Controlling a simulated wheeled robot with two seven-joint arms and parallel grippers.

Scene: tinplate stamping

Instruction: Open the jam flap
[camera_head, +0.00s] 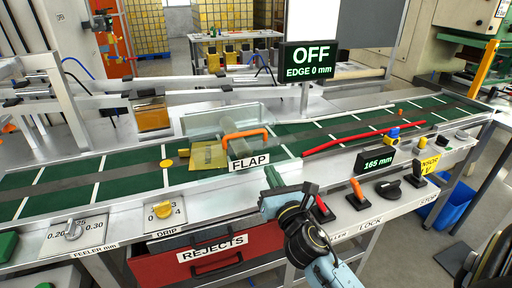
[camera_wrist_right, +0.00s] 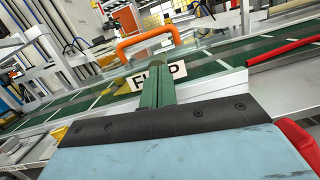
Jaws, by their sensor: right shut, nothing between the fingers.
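The jam flap is a clear panel (camera_head: 205,122) over the green conveyor belt, with an orange handle (camera_head: 246,134) along its front edge. A white FLAP label (camera_head: 249,163) is on the rail below the handle. A gold tinplate sheet (camera_head: 208,156) lies on the belt by the panel, partly seen through it. My right gripper (camera_head: 270,176) is shut and empty, in front of the rail, to the lower right of the handle and apart from it. In the right wrist view its green fingers (camera_wrist_right: 154,82) overlap the label, with the orange handle (camera_wrist_right: 147,39) beyond them. My left gripper is not in view.
A display (camera_head: 307,61) reads OFF, EDGE 0 mm. A red bar (camera_head: 362,137) lies along the belt at right. Orange and black levers (camera_head: 357,190) and a 165 mm display (camera_head: 377,161) stand at front right. A red REJECTS drawer (camera_head: 215,250) is below the rail.

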